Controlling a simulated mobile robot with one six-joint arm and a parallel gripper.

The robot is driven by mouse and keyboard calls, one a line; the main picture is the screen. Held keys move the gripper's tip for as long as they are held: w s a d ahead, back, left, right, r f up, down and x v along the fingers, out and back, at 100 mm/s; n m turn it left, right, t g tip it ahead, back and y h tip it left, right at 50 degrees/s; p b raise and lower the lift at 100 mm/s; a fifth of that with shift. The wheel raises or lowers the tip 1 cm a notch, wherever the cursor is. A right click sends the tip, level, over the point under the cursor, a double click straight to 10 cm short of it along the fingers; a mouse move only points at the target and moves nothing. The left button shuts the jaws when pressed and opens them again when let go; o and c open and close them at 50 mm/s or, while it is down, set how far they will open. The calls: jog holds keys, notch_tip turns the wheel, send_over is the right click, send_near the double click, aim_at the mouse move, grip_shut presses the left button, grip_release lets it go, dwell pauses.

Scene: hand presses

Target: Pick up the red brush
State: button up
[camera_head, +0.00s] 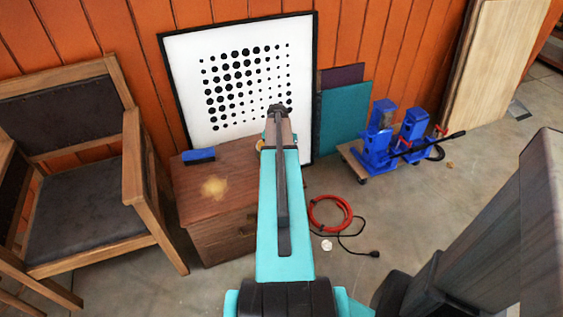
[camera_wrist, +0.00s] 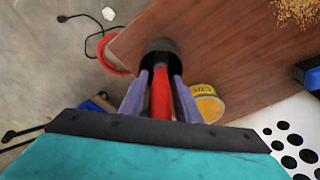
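In the wrist view, the red brush (camera_wrist: 160,96) shows as a red handle between the two purple fingers of my gripper (camera_wrist: 161,68). A dark rounded part lies at the handle's far end, around the fingertips. The fingers are close on both sides of the handle; whether they press on it is not clear. In the head view, my gripper (camera_head: 278,112) is over the back right of the brown cabinet (camera_head: 232,203), and the brush is hidden by my arm.
A yellow tin (camera_wrist: 208,103) stands beside the fingers on the cabinet top. A blue block (camera_head: 199,156) and a tan pile (camera_head: 214,187) lie further left. A dotted board (camera_head: 190,80) leans behind. A chair (camera_head: 75,210) stands left; a red coil (camera_head: 343,222) lies on the floor.

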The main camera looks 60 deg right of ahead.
jog(key=shift+f, duration=0.15)
dwell(0.4)
grip_shut()
jog(key=shift+r, duration=5.05)
